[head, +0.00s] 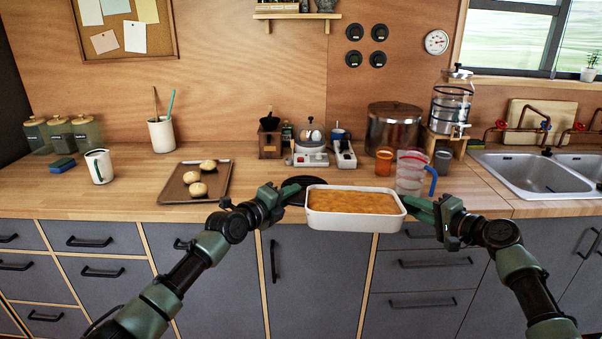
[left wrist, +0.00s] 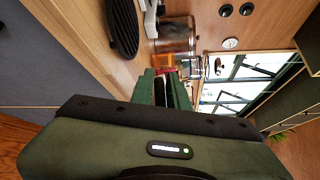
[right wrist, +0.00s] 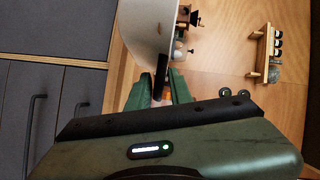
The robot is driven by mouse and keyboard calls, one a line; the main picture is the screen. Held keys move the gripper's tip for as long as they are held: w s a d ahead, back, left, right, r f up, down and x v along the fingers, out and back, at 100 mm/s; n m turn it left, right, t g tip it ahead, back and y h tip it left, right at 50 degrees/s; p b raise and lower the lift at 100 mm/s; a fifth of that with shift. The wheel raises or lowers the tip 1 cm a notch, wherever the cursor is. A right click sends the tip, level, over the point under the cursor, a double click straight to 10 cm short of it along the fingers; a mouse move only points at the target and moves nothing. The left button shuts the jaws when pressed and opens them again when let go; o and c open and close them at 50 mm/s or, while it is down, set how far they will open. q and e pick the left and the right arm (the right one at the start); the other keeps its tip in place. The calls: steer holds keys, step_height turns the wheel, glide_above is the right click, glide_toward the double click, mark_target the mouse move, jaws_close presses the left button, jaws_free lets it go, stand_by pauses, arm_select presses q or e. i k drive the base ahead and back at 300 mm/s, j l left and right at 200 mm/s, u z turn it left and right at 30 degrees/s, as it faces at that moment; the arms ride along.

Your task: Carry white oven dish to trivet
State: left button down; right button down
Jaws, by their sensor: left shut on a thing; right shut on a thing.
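The white oven dish (head: 355,223), filled with an orange-brown bake, hangs roughly level between my grippers at the counter's front edge. My left gripper (head: 292,195) is shut on its left end and my right gripper (head: 418,210) on its right end. The dish's white wall (right wrist: 148,28) also shows in the right wrist view. The round black trivet (head: 296,184) lies on the counter behind the dish's left end, partly hidden by my left gripper and the dish. Its ribbed top shows in the left wrist view (left wrist: 123,24).
A measuring jug (head: 410,173) and orange cup (head: 384,162) stand behind the dish's right end. A baking tray (head: 217,188) with buns lies left of the trivet. A white appliance (head: 307,158) and coffee grinder (head: 270,142) stand behind the trivet. Bare counter (head: 345,175) shows behind the dish.

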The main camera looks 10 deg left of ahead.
mark_target(305, 186)
steer(key=i+j, duration=0.65)
steer(key=j, duration=0.2)
